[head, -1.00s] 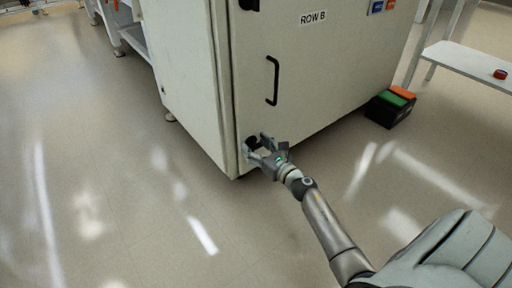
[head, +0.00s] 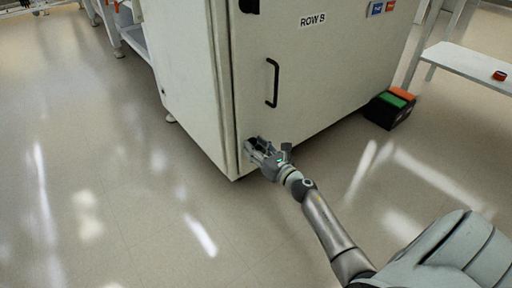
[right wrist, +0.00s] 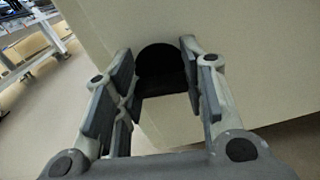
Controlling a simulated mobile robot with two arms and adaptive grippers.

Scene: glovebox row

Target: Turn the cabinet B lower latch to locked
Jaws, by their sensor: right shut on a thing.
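The cabinet marked ROW B (head: 320,60) stands upright with its door closed. Its lower latch is a dark piece low at the door's left edge, mostly hidden by my right gripper (head: 256,148) in the head view. In the right wrist view the black latch (right wrist: 160,62) shows a rounded top and a bar reaching between the two fingers of my right gripper (right wrist: 160,85). My right gripper is shut on the latch. Which way the latch is turned is hard to tell. My left gripper is not in view.
An upper black latch (head: 249,6) and a black door handle (head: 272,83) are on the same door. A black box with a green and orange top (head: 390,106) sits on the floor at right. A white bench (head: 470,62) holds a small red object (head: 499,75). The floor at left is clear.

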